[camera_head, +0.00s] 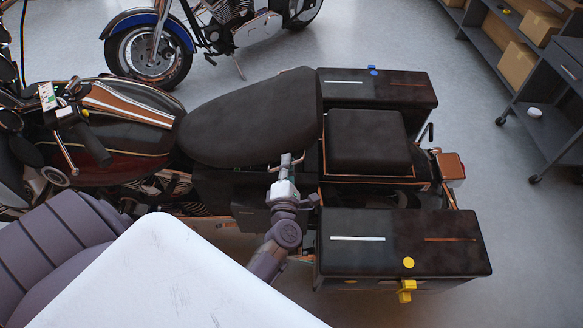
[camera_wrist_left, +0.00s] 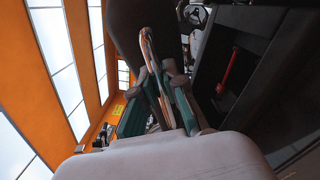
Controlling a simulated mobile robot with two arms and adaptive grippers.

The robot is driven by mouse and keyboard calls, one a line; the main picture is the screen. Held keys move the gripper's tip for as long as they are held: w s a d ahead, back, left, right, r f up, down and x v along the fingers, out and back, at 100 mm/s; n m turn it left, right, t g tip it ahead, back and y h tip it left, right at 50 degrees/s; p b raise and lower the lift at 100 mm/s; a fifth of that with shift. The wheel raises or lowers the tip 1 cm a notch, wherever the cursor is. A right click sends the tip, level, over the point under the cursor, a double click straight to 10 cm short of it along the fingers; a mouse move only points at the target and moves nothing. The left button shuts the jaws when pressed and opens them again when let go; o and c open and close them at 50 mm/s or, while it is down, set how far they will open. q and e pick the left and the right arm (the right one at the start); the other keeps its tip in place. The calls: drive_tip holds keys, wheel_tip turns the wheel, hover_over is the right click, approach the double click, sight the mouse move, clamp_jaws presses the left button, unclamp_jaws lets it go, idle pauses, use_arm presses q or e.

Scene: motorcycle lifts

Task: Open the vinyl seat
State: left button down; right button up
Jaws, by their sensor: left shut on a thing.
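The black vinyl seat (camera_head: 250,118) is on the dark motorcycle, left of the square rear pad (camera_head: 368,140). It also shows as a dark shape at the top of the left wrist view (camera_wrist_left: 137,28). My left gripper (camera_head: 290,166) is at the seat's near rear edge. Its fingers (camera_wrist_left: 158,80) are shut on a thin metal loop handle (camera_wrist_left: 149,52) at that edge. I cannot tell for sure how far the seat is tilted. My right gripper is not in view.
A dark saddlebag (camera_head: 455,258) with a yellow latch (camera_head: 405,290) is right of my left arm. Another saddlebag (camera_head: 410,90) is on the far side. A blue motorcycle (camera_head: 150,45) stands behind; a shelf cart (camera_head: 545,120) is at right. Grey floor lies between.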

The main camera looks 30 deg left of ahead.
use_arm(q)
drive_tip(key=s+a+r+n+p, duration=0.3)
drive_tip(key=r+p, duration=0.2)
drive_tip(key=r, duration=0.4)
drive_tip(key=s+a+r+n+p, duration=0.25)
drive_tip(key=a+r+p, duration=0.2)
drive_tip(key=r, duration=0.45)
drive_tip(key=s+a+r+n+p, duration=0.3)
drive_tip(key=s+a+r+n, duration=0.2)
drive_tip(key=s+a+r, duration=0.4)
drive_tip(key=s+a, duration=0.1)
drive_tip(key=a, duration=0.3)
drive_tip(key=shift+s+r+n+t, duration=0.3)
drive_tip(key=shift+n, duration=0.05)
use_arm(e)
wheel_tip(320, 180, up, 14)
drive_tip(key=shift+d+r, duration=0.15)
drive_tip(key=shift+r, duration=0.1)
use_arm(q)
drive_tip(key=c, duration=1.2)
unclamp_jaws()
drive_tip(key=shift+a+r, duration=0.1)
